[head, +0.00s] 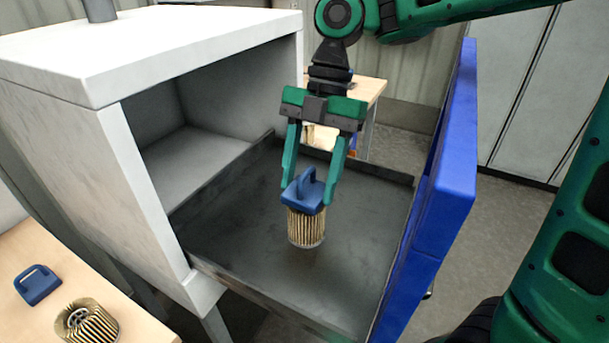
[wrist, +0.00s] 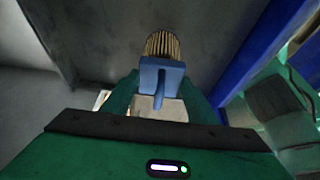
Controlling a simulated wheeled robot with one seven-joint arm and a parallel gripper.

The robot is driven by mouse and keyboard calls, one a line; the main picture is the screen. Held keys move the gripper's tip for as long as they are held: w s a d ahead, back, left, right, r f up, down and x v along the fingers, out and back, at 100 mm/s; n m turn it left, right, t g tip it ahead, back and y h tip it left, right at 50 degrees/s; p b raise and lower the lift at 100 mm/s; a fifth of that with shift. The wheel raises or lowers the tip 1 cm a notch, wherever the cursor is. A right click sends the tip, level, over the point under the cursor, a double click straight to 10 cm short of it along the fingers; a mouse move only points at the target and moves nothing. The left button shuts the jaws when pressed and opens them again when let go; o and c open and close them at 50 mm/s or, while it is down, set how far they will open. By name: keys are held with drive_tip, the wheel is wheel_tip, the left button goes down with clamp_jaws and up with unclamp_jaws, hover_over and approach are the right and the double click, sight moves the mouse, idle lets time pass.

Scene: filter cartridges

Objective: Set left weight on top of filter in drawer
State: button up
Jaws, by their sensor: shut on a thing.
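My gripper (head: 308,195) is over the open drawer (head: 360,220), shut on a blue weight (head: 303,192) with a handle. The weight is at the top of a pleated tan filter (head: 306,230) that stands upright on the drawer floor. No gap shows between weight and filter, but I cannot tell if the weight's load is on the filter. The weight (wrist: 160,75) and the filter (wrist: 162,45) also show in the wrist view, between the fingers. The weight hides the filter's top.
The drawer extends from a white cabinet (head: 190,50) and has a tall blue front (head: 450,170). A wooden table (head: 60,260) at lower left holds another blue weight (head: 38,284) and another filter (head: 87,322). The drawer floor around the standing filter is clear.

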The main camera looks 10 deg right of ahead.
drive_tip(key=shift+f, duration=0.45)
idle(0.4)
drive_tip(key=o, duration=1.7)
drive_tip(key=shift+v, duration=3.65)
drive_tip(key=shift+w, duration=0.1)
